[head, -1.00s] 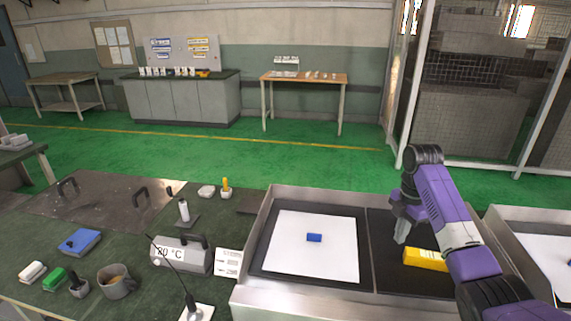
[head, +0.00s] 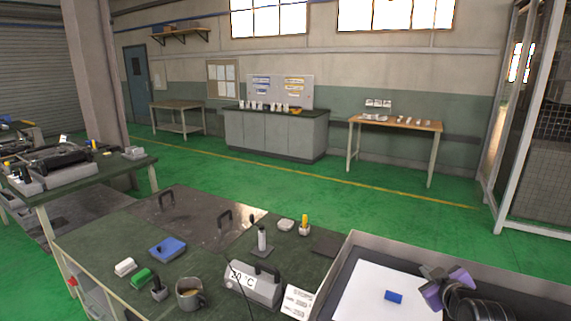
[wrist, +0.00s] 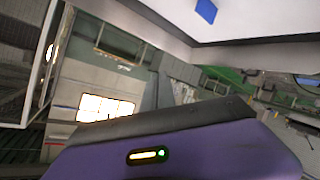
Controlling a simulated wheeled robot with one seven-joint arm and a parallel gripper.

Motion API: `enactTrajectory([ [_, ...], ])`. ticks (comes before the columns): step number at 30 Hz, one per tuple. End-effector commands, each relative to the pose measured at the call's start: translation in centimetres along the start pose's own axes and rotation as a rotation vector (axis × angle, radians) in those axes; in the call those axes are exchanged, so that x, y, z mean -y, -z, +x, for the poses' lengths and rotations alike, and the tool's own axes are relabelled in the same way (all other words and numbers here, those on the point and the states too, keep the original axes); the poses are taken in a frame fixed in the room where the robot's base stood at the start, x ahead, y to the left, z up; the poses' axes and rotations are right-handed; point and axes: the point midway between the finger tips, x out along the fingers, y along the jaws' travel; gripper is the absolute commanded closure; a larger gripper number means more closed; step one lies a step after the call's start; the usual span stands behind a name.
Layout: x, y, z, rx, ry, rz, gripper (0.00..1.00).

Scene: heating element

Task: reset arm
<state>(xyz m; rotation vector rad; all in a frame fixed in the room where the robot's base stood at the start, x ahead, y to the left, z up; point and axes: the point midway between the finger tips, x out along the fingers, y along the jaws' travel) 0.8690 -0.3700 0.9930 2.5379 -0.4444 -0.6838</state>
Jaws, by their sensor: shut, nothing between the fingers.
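My purple and dark grey arm enters the head view at the bottom right. Its end, with my gripper (head: 431,272), is above the right part of the metal-rimmed tray (head: 352,240). The gripper is shut and empty, seen small and partly covered by purple arm parts; its fingertips are not clear. A purple part of mine with a green light fills the bottom of the wrist view.
A blue block (head: 393,297) lies on a white sheet (head: 365,297) in the tray, left of my arm. The block also shows in the wrist view (wrist: 206,11). On the green bench are a heater (head: 254,284), mug (head: 189,293) and blue box (head: 167,248).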

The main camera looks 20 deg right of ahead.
Motion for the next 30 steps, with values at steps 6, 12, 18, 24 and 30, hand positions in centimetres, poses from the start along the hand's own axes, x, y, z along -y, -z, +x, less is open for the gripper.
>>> enactTrajectory([
  [6, 7.7, 0.9, -5.8, -0.172, -0.048, 0.244, 1.00],
  [12, 12.6, 0.8, -12.9, -0.292, -0.061, 0.420, 1.00],
  [18, 16.3, 0.1, -20.9, -0.379, -0.040, 0.542, 1.00],
  [24, 18.5, -0.8, -29.0, -0.432, 0.011, 0.609, 1.00],
  [30, 19.8, -1.8, -36.6, -0.445, 0.092, 0.614, 1.00],
])
